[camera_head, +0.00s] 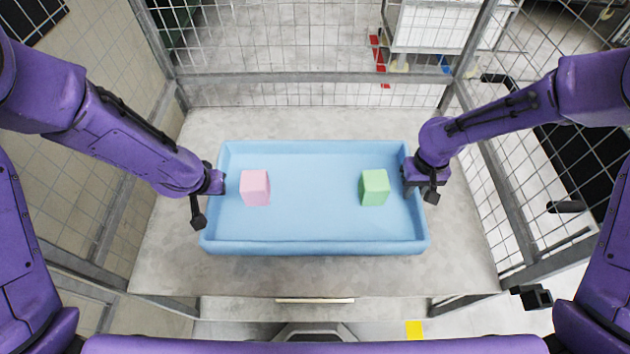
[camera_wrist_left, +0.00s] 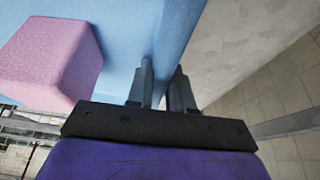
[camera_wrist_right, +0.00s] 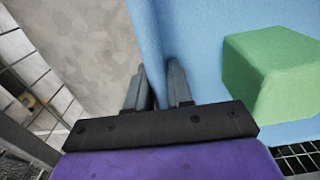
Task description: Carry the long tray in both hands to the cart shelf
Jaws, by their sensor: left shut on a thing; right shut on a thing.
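The long light-blue tray (camera_head: 315,247) sits level over the grey table, and I cannot tell whether it touches the top. A pink block (camera_head: 255,188) stands in its left part and a green block (camera_head: 374,187) in its right part. My left gripper (camera_head: 219,182) is shut on the tray's left wall, with the wall between the fingers in the left wrist view (camera_wrist_left: 163,85). My right gripper (camera_head: 410,177) is shut on the right wall, as the right wrist view (camera_wrist_right: 160,85) shows. The pink block (camera_wrist_left: 50,60) and green block (camera_wrist_right: 270,70) appear close beside the fingers. No cart shelf is clearly identifiable.
The grey table (camera_head: 300,275) has bare room around the tray. Wire mesh fencing (camera_head: 320,60) with grey posts closes off the back and both sides. A white rack (camera_head: 435,25) stands beyond the mesh. A yellow floor mark (camera_head: 414,330) shows at the front.

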